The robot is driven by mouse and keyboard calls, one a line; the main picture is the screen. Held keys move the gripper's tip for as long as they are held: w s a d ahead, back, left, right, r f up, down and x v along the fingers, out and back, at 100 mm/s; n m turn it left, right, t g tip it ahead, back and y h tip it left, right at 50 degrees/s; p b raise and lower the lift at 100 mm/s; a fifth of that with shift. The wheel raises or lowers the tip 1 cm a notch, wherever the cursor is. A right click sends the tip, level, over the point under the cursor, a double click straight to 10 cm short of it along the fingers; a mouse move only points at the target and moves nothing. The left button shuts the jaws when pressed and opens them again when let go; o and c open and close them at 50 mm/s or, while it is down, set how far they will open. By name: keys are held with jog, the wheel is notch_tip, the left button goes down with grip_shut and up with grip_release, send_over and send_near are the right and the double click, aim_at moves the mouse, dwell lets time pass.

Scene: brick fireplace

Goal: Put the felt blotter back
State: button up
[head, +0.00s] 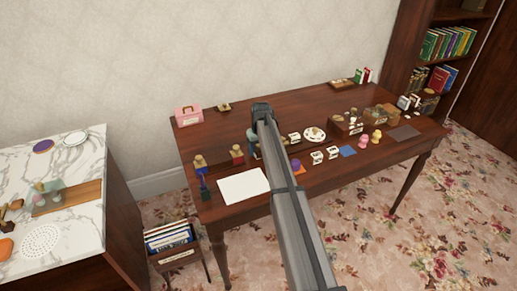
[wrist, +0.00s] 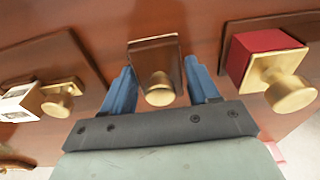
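In the wrist view, a dark brown block with a thin pale edge and a round brass knob (wrist: 158,52) lies between the two blue fingers of my gripper (wrist: 160,80). The fingers are close along both its sides; I cannot tell whether they press on it. I cannot tell whether this block is the felt blotter. In the head view, my arm reaches over the desk and hides most of my gripper (head: 262,107) and what is under it. A dark flat rectangle (head: 404,132) lies at the desk's right front.
A red block with a brass knob (wrist: 280,70) is right of my gripper in the wrist view; another brass knob (wrist: 58,105) is left. On the desk (head: 300,105) are a white sheet (head: 243,186), a pink box (head: 188,115), a white plate (head: 314,134) and several small items.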

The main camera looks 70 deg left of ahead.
jog(key=shift+o, duration=1.2)
jog(key=shift+r, duration=0.1)
notch_tip(320, 180, up, 12)
jog(key=d, duration=0.1)
jog(key=shift+d, duration=0.25)
